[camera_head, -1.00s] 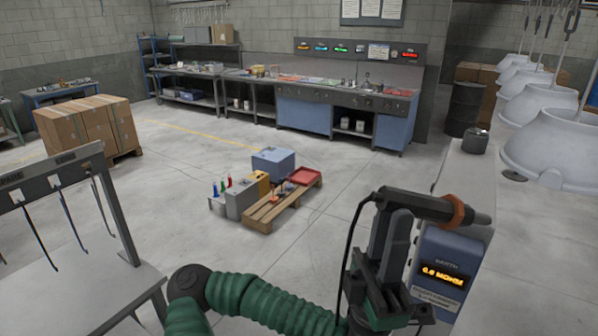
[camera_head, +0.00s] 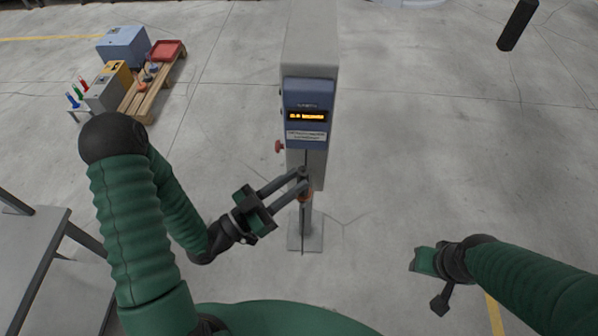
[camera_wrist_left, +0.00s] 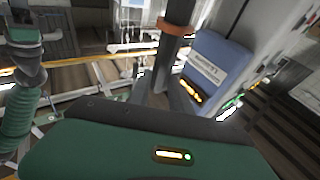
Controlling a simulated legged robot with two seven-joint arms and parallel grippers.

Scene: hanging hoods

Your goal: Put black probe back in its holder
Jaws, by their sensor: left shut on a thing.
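The black probe (camera_wrist_left: 176,22), a dark rod with an orange-brown collar, is between my left gripper's fingers in the left wrist view. In the head view my left gripper (camera_head: 303,177) is shut on it in front of the post, just below the blue meter (camera_head: 307,103) with its lit orange display. The probe's orange collar (camera_head: 305,196) shows just below the fingertips. The probe looks roughly upright there. I cannot make out the holder or tell whether the probe touches it. My right gripper (camera_head: 430,272) is low at the right, away from the post; its jaw opening is unclear.
The meter's grey post (camera_head: 309,48) stands on a flat floor plate (camera_head: 296,243). A red knob (camera_head: 280,147) sticks out at its left. A pallet (camera_head: 150,93) with boxes is at the upper left. A dark block (camera_head: 517,25) shows upper right. The floor around is mostly clear.

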